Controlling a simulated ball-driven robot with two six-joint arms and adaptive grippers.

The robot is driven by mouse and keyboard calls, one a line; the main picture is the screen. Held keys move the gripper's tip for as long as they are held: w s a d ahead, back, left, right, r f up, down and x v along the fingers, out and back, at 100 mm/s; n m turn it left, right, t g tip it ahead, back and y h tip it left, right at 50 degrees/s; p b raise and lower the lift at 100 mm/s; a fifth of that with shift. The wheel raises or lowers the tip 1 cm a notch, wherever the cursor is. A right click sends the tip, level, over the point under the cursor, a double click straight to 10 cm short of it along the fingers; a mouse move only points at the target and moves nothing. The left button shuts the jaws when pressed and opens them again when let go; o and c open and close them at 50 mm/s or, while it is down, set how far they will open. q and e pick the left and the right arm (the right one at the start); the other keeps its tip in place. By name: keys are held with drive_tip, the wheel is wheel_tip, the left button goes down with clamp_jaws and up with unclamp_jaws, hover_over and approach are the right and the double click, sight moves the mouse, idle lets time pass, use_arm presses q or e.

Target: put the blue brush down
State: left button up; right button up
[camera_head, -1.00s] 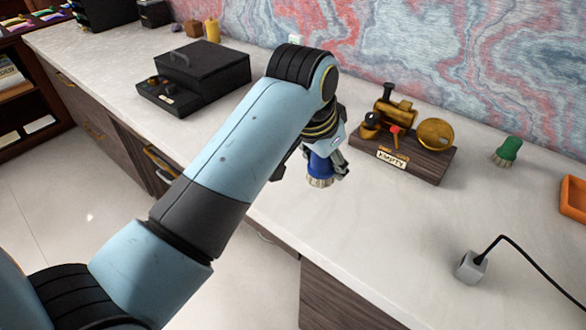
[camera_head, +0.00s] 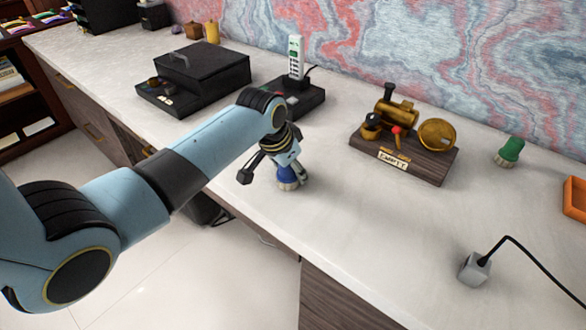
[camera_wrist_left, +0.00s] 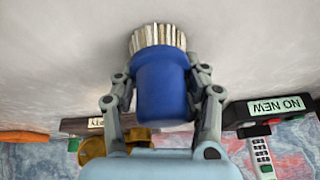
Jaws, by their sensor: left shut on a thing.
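The blue brush (camera_head: 289,178) is in my left gripper (camera_head: 282,165), near the front edge of the white counter in the head view. Its pale bristles point down at the counter; I cannot tell whether they touch it. In the left wrist view the blue brush (camera_wrist_left: 162,85) sits between the two grey fingers of my left gripper (camera_wrist_left: 162,92), which are shut on its blue body. Its bristles are at the top of that picture. My right gripper is not in view.
A brass engine on a wooden plinth (camera_head: 405,150) stands to the right. A green brush (camera_head: 509,151) and an orange tray (camera_head: 574,199) lie farther right. A phone on a black base (camera_head: 296,98) and a black box (camera_head: 195,77) stand behind. Counter right of my gripper is clear.

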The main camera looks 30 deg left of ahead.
sight(281, 184)
use_arm(q)
drive_tip(key=shift+f, duration=0.1)
drive_tip(key=o, duration=1.3)
drive_tip(key=shift+c, duration=0.2)
drive_tip(key=p+v, duration=0.2)
drive_tip(key=v, duration=1)
